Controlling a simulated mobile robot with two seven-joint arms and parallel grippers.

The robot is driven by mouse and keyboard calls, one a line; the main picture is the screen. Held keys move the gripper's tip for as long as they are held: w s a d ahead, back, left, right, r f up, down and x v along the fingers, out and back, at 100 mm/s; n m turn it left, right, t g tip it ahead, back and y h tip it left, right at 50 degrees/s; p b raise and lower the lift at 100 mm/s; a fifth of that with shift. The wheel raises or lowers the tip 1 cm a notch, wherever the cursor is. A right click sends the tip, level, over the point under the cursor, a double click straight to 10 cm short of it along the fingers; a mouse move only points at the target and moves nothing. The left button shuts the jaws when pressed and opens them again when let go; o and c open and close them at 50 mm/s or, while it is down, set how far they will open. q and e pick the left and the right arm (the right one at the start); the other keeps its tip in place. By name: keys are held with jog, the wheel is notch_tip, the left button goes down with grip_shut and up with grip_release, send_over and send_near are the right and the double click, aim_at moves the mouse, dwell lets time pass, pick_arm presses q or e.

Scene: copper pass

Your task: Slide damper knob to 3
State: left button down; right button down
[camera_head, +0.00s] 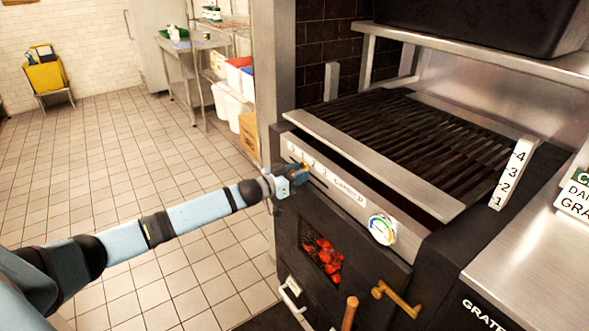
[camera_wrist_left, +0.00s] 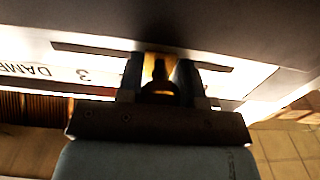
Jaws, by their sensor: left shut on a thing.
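The damper knob (camera_head: 304,167) is a small brass piece on the steel front panel of the grill. My left gripper (camera_head: 299,174) is shut on it; in the left wrist view the brass knob (camera_wrist_left: 160,66) shows between the two dark fingers. The damper scale (camera_head: 318,170) is a white strip with digits up to 3, then the word DAMPER. In the left wrist view the 3 (camera_wrist_left: 83,76) appears upside down, left of the fingers and apart from the knob. The fingers hide part of the scale and slot, so the exact digit at the knob is unclear. My right gripper is not visible.
A round gauge (camera_head: 382,229) sits right of the scale. Below are a firebox window with glowing coals (camera_head: 322,258) and a brass door handle (camera_head: 397,299). The grill grate (camera_head: 415,135) lies above, with a 1-to-4 scale (camera_head: 512,174) at its right. Tiled floor left is open.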

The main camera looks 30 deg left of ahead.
aim_at(325, 186)
pick_arm(q)
jog(key=s+d+p, duration=0.1)
jog(key=d, duration=0.1)
jog(key=s+d+p, duration=0.1)
jog(key=d, duration=0.2)
jog(key=s+d+p, duration=0.1)
jog(key=d, duration=0.1)
jog(key=shift+s+d+r+p, duration=0.1)
jog(key=shift+d+r+p, duration=0.05)
jog(key=shift+d+p, duration=0.25)
jog(key=shift+s+d, duration=0.1)
jog(key=shift+d, duration=0.1)
jog(key=shift+d+f, duration=0.1)
jog(key=shift+f, duration=0.15)
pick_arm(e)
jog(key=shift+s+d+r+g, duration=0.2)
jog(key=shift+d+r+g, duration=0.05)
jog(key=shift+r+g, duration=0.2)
pick_arm(q)
jog(key=c, duration=1.1)
grip_release()
jog(key=o, duration=0.3)
jog(key=shift+s+d+r, duration=0.1)
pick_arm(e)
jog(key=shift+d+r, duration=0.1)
